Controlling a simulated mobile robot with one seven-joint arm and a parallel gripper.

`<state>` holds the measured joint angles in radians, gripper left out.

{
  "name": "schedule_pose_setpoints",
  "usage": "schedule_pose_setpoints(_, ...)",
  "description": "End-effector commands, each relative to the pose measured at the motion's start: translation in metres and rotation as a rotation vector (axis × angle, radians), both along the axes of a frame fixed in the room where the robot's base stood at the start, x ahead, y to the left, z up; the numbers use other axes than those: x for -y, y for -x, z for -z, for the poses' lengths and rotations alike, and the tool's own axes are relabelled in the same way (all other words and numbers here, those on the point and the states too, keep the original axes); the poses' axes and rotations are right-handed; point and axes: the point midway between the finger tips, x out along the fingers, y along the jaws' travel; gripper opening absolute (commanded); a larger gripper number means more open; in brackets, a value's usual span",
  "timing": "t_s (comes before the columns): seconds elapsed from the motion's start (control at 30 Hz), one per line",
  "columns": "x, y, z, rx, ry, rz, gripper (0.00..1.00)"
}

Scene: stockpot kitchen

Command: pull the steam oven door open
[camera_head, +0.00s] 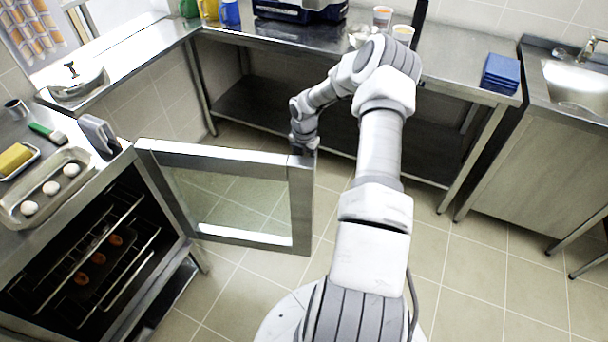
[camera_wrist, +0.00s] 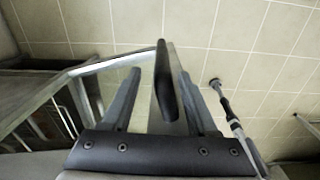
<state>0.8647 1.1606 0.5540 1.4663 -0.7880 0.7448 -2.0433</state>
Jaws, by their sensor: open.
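The steam oven (camera_head: 150,230) stands at the left with its cavity exposed. Its glass-panelled steel door (camera_head: 225,155) is swung far out from the front, hinged at the oven side. My gripper (camera_head: 303,148) is at the door's free edge, partly hidden by my wrist. In the wrist view my gripper (camera_wrist: 160,73) is open, with a finger on each side of the dark door handle (camera_wrist: 165,85). The fingers look apart from the handle, though contact is hard to tell. The door frame (camera_wrist: 100,62) also shows there.
Inside the oven is a rack with several orange-brown items (camera_head: 98,258). A tray with white round items (camera_head: 50,188) sits on top. A steel table (camera_head: 450,60) runs along the back, with a sink (camera_head: 580,85) at right. The tiled floor (camera_head: 480,270) at right is clear.

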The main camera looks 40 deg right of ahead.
Motion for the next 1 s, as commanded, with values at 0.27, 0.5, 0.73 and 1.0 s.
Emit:
schedule_pose_setpoints(0.27,0.000,-0.001,-0.069,0.004,0.001,-0.001,0.59)
schedule_pose_setpoints(0.5,-0.001,-0.001,-0.102,0.001,-0.002,-0.002,0.59)
schedule_pose_setpoints(0.73,-0.002,-0.001,-0.108,0.001,-0.002,-0.003,0.59)
schedule_pose_setpoints(1.0,-0.002,-0.001,-0.108,0.001,-0.002,-0.002,0.59)
